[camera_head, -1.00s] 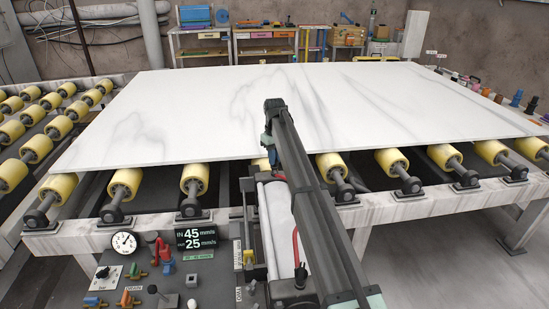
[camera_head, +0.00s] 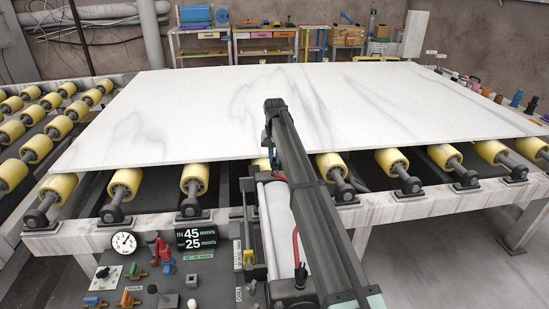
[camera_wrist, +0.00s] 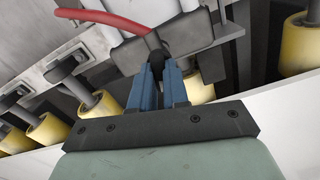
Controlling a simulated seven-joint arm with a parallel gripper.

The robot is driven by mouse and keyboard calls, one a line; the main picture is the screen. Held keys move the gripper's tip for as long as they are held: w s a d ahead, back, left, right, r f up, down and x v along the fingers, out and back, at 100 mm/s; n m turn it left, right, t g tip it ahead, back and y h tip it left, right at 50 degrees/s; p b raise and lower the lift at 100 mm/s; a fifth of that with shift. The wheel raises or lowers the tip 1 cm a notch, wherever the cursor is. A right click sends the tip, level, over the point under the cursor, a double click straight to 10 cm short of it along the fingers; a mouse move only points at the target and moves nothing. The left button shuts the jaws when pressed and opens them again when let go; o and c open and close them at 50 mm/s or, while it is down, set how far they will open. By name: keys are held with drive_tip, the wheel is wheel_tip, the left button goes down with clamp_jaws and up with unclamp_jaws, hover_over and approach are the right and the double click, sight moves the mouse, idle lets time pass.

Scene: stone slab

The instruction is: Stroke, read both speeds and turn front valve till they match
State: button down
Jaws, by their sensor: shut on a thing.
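My gripper (camera_wrist: 163,68) has its two blue fingers shut on a small dark fitting (camera_wrist: 157,56), where a red hose (camera_wrist: 110,17) ends. I cannot tell for sure whether this fitting is the front valve. In the head view my gripper (camera_head: 267,139) shows only as a sliver of blue beside my arm, near the slab's front edge; what it holds is hidden there. The speed display (camera_head: 197,238) reads IN 45 mm/s on its upper line and 25 mm/s on its lower line, whose label is unclear. A small green line sits beneath.
A white marble slab (camera_head: 180,115) lies on yellow rollers (camera_head: 194,179). A pale cylinder (camera_head: 275,215) is partly behind my arm. The front left panel holds a round gauge (camera_head: 124,243), red, orange and blue handles, and a knob (camera_head: 104,272). Shelves stand at the back wall.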

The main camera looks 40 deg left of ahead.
drive_tip(key=shift+m, duration=0.3)
idle(0.4)
drive_tip(key=c, duration=1.1)
unclamp_jaws()
wheel_tip(320, 180, up, 14)
drive_tip(key=shift+f, duration=0.1)
